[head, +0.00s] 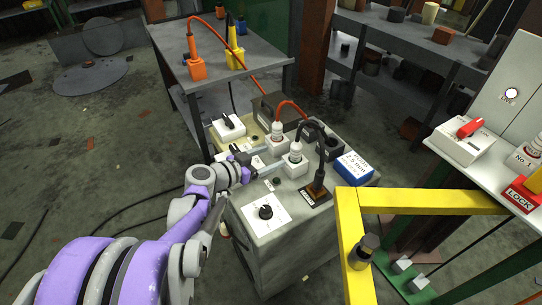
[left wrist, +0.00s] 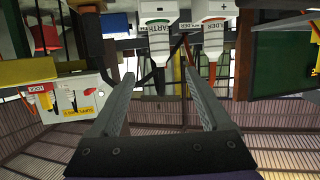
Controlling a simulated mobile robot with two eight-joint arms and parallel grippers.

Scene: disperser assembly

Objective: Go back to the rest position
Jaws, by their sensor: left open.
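My left arm, purple and grey, reaches in from the lower left of the head view. The white plug with the orange cable (head: 277,132) and the white plug with the black cable (head: 295,153) stand upright in white sockets. My right gripper is not in view.
The grey cabinet (head: 262,235) carries a rotary switch (head: 265,212), a blue-and-white box (head: 354,167) and a black clamp on a stand (head: 318,190). A yellow rail (head: 430,198) stands at right. A table (head: 270,72) with orange and yellow plugs is behind. Open floor lies at left.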

